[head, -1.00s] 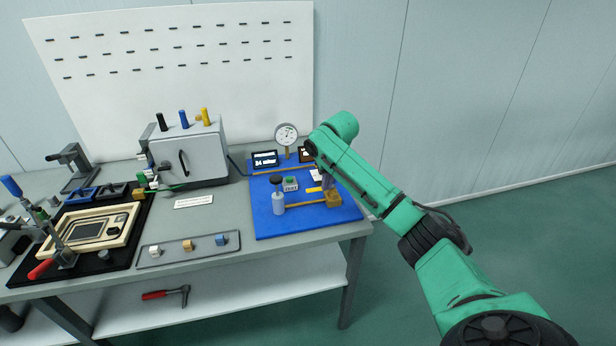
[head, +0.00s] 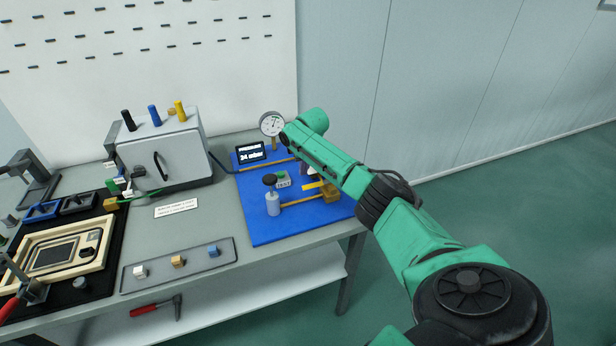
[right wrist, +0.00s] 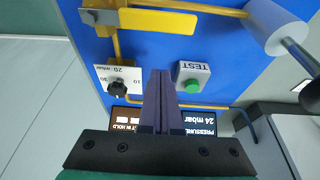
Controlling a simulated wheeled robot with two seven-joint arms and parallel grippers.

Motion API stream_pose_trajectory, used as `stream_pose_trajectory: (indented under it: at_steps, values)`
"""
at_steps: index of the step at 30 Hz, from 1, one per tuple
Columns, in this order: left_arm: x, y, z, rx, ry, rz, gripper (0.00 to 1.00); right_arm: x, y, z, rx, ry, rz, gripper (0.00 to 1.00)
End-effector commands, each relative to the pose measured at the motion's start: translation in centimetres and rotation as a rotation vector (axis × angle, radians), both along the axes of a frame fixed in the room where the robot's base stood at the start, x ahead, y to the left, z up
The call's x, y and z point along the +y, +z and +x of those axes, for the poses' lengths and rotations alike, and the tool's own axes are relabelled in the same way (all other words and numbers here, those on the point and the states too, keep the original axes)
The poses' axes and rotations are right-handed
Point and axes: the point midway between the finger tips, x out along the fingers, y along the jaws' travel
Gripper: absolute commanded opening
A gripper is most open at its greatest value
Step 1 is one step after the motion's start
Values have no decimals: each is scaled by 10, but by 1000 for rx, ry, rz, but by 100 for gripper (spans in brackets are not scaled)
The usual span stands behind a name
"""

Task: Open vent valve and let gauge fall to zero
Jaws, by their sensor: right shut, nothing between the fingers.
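A valve with a flat yellow lever (right wrist: 158,21) sits on the blue board (right wrist: 225,60); the lever lies roughly along the yellow pipe (right wrist: 200,7). In the head view the lever (head: 329,190) shows beside my right arm. The round white gauge (head: 272,124) stands at the board's back; its reading is too small to tell. The pressure display (right wrist: 192,122) reads 24 mbar and also shows in the head view (head: 250,153). My right gripper (right wrist: 165,73) is shut and empty, apart from the lever, tips between the black knob (right wrist: 118,89) and green TEST button (right wrist: 191,86). My left gripper is out of view.
A white cylinder with a black top (head: 272,204) stands on the board's left front. A grey cabinet (head: 165,155) and a tray with small blocks (head: 180,265) lie to the left. The floor right of the table is clear.

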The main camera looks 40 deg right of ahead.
Motion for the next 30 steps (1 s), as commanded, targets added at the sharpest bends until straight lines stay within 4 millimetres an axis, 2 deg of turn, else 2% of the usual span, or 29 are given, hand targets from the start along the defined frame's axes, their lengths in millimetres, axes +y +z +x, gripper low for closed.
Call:
stream_pose_trajectory:
  at_steps: [1,4,13,30]
  values:
    - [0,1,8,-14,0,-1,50,-1,-6,1,2,-1,-1,0]
    - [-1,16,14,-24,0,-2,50,1,-1,-10,2,1,-4,0]
    - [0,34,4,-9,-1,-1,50,12,-1,-35,1,2,-4,0]
    - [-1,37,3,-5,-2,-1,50,13,-2,-38,1,26,-1,0]
